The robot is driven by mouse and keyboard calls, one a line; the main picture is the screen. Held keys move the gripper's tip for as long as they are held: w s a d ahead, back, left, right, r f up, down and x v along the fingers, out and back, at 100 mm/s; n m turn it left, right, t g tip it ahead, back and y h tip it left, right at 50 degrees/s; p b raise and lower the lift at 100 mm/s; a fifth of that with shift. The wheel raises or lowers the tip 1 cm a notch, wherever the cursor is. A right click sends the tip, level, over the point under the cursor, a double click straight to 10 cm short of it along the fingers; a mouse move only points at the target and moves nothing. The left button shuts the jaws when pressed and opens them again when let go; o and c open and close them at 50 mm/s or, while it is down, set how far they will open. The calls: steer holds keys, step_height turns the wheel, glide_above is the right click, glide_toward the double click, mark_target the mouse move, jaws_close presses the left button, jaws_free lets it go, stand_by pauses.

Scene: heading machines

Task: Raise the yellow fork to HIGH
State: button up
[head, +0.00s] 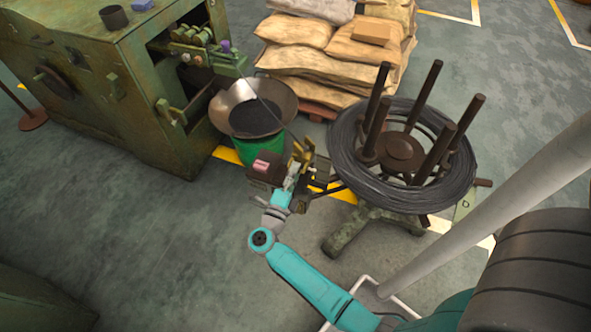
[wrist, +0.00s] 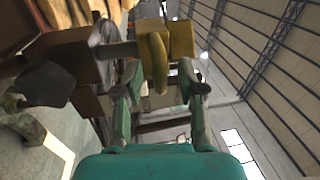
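The yellow fork (wrist: 155,58) shows in the wrist view as a curved yellow piece with a blocky yellow part beside it, next to a grey rod. In the head view it is a small yellow shape (head: 304,154) on the mechanism between the bowl and the wire reel. My gripper (wrist: 160,82) has its two fingers spread apart, with the fork's curved part in front of and between the fingertips. I cannot tell whether a finger touches it. In the head view my gripper (head: 292,172) is small and partly merged with the mechanism. No HIGH mark is readable.
A wide metal bowl (head: 278,93) on a green drum stands just behind the mechanism. The black wire coil (head: 350,165) on its post stand is close to the right. A green machine (head: 130,95) is at the left, stacked sacks (head: 310,60) behind.

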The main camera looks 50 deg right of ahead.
mark_target(295, 159)
steer(key=shift+w+d+r, duration=0.1)
steer(key=shift+w+d, duration=0.05)
steer(key=shift+d, duration=0.35)
jaws_close()
steer(key=shift+r, duration=2.8)
steer(key=shift+c, duration=0.5)
jaws_free()
steer(key=shift+r, duration=0.1)
steer(key=shift+o, duration=0.5)
